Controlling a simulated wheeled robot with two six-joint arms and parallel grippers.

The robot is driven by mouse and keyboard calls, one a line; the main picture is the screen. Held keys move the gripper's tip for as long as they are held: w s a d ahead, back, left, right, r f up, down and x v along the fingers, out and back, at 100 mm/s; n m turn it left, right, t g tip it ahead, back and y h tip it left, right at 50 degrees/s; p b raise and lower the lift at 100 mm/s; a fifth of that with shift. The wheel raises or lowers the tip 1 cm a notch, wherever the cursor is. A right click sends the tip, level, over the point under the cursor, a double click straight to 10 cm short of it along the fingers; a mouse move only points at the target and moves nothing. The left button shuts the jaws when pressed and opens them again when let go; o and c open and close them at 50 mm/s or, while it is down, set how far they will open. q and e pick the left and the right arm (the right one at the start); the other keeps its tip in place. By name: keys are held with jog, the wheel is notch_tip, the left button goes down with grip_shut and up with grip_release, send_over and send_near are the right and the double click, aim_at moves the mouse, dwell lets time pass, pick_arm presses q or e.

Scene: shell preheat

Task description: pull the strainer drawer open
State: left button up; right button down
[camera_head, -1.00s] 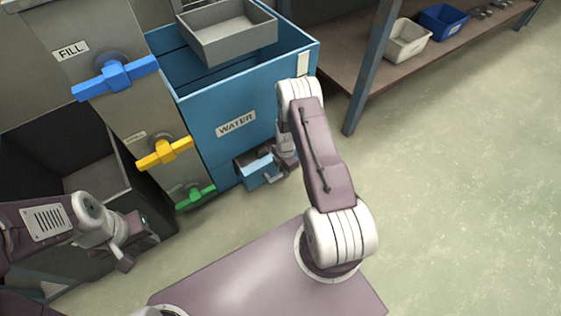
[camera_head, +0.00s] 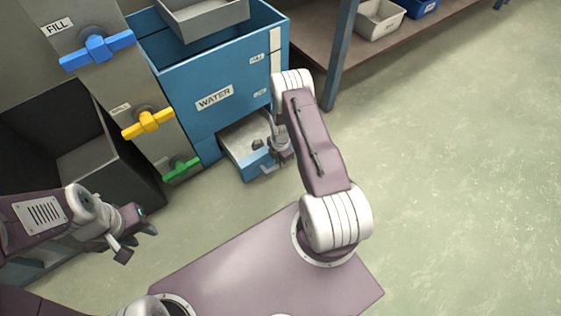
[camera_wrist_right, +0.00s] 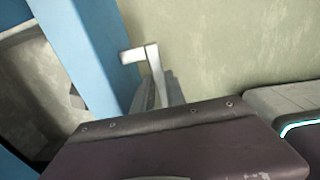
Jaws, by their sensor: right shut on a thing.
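The strainer drawer (camera_head: 236,142) juts out from the bottom of the blue water tank (camera_head: 190,95). Its pale inside shows, with a small dark lump (camera_head: 258,144) in it. My right gripper (camera_head: 276,160) is at the drawer's blue front and is shut on its handle. In the right wrist view, the pale handle (camera_wrist_right: 138,54) stands out from the blue drawer front (camera_wrist_right: 85,50), partly hidden behind my gripper.
Blue (camera_head: 97,48), yellow (camera_head: 148,124) and green (camera_head: 181,168) valve handles line the grey panel left of the tank. A grey tray (camera_head: 205,18) sits over the tank. A shelf (camera_head: 310,55) with bins stands behind, its blue post (camera_head: 340,55) right of the tank. The floor at right is clear.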

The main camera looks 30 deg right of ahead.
jog(key=c, duration=1.4)
grip_release()
jog(key=shift+o, duration=0.2)
notch_tip(320, 180, up, 9)
jog(key=p, duration=0.6)
